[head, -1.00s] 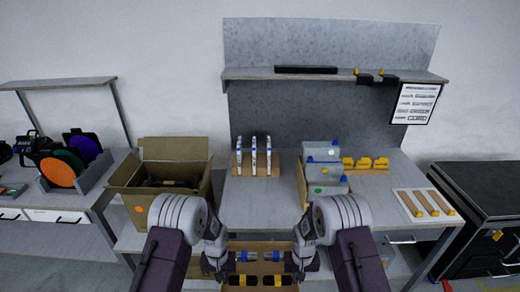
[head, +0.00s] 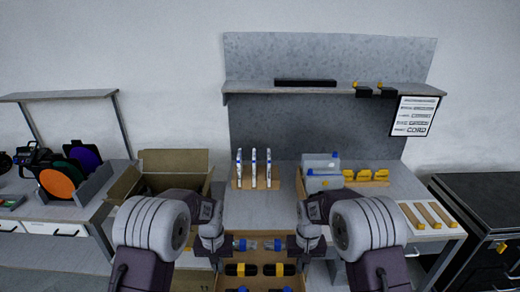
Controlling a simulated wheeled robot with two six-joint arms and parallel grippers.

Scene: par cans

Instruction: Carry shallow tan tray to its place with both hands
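The shallow tan tray (head: 261,257) is at the bottom centre of the head view, in front of the bench. It holds clear blue-capped pieces (head: 246,245) and black-and-yellow pieces (head: 240,270) in rows. Its near end is cut off by the picture edge. My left gripper (head: 215,247) is at the tray's left side and my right gripper (head: 306,246) at its right side, both near the far end. Both appear shut on the side walls, though the fingertips are partly hidden. The tray looks about level.
The grey workbench (head: 262,208) has clear top in its middle. A rack with white upright pieces (head: 254,170), a bin with clear and blue items (head: 320,175) and a board with tan strips (head: 427,215) stand on it. An open cardboard box (head: 175,160) is left.

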